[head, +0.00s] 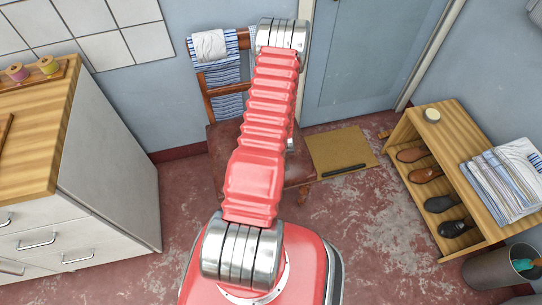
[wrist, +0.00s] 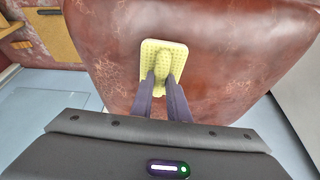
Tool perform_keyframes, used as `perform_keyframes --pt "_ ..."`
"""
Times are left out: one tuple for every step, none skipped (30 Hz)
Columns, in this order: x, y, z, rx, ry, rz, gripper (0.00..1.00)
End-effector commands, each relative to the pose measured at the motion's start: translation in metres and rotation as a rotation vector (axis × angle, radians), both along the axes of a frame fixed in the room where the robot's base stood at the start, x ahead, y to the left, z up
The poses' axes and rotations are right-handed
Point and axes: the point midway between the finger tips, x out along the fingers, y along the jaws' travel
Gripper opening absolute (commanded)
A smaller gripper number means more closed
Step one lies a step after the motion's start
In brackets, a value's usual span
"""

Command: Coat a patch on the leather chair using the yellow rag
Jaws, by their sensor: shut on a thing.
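The leather chair (head: 220,143) stands against the back wall in the head view, with a reddish-brown seat and a wooden back frame; my arm hides much of it. The seat (wrist: 235,62) fills the upper middle of the wrist view, with paler, cracked-looking areas towards its left side and upper right. My gripper (wrist: 163,82) is shut on the yellow rag (wrist: 177,48), a dimpled square pad with a raised middle. The rag appears over the leather; I cannot tell if it touches. The head view does not show the fingers or rag.
Striped cloths (head: 222,75) hang over the chair back. A white cabinet (head: 105,165) stands at left. A wooden shoe bench (head: 455,140) with folded linen (head: 503,180) and a bin (head: 495,268) are at right. A mat (head: 341,150) lies by the door. Floor between is mostly clear.

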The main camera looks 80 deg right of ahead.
Motion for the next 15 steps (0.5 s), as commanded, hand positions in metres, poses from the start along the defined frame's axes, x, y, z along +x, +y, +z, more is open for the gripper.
perform_keyframes --pt "-0.0024 0.0 -0.0011 0.002 0.001 -0.002 0.0" --pt "-0.0027 -0.0002 -0.0012 0.002 0.0 -0.002 0.0" --pt "-0.0029 -0.0002 -0.0012 0.003 0.001 -0.001 0.0" --pt "-0.0031 -0.0002 -0.0013 0.003 0.001 -0.001 0.0" --pt "-0.003 -0.0001 -0.0014 0.003 0.001 -0.001 0.0" --pt "-0.003 0.0 -0.0014 0.003 0.001 -0.001 0.0" --pt "-0.003 0.0 -0.0014 0.003 0.001 -0.001 0.0" --pt "-0.003 0.0001 -0.0015 0.003 0.001 -0.001 0.0" --pt "-0.003 0.0003 -0.0016 0.004 0.001 -0.001 0.0" --pt "-0.0031 0.0003 -0.0016 0.004 0.001 -0.002 0.0" --pt "-0.0034 0.0001 -0.0017 0.004 0.001 -0.002 0.0" --pt "-0.0041 -0.0002 -0.0017 0.004 0.001 -0.002 0.0" --pt "-0.0051 -0.0005 -0.0016 0.004 0.001 -0.002 0.0" --pt "-0.0061 -0.0011 -0.0015 0.004 0.001 -0.002 0.0" --pt "-0.0079 -0.0019 -0.0014 0.004 0.001 -0.002 0.0"
